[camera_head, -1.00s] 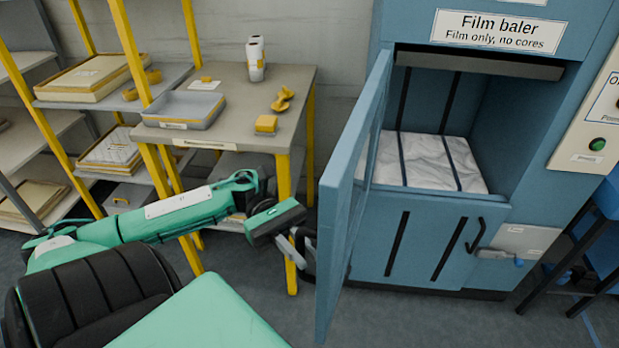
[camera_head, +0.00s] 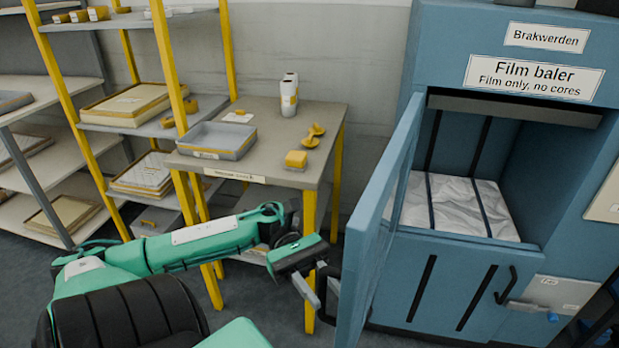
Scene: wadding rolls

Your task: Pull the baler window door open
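The blue film baler (camera_head: 440,275) stands at the right, with white wrapped film (camera_head: 462,205) inside its opening. Its window door (camera_head: 372,235) is swung well open toward me, hinged at the opening's left side. My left gripper (camera_head: 318,290) is at the door's outer left face, beside the dark door handle (camera_head: 330,283). The fingers are small here and partly against the handle, so I cannot tell if they grip it. My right gripper is not in view.
A table (camera_head: 262,130) with a grey tray (camera_head: 217,140), a white bottle (camera_head: 289,95) and yellow items stands behind my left arm. Its yellow leg is close to my gripper. Shelves (camera_head: 60,150) stand at the left. A lower baler door with a handle (camera_head: 508,285) is below the opening.

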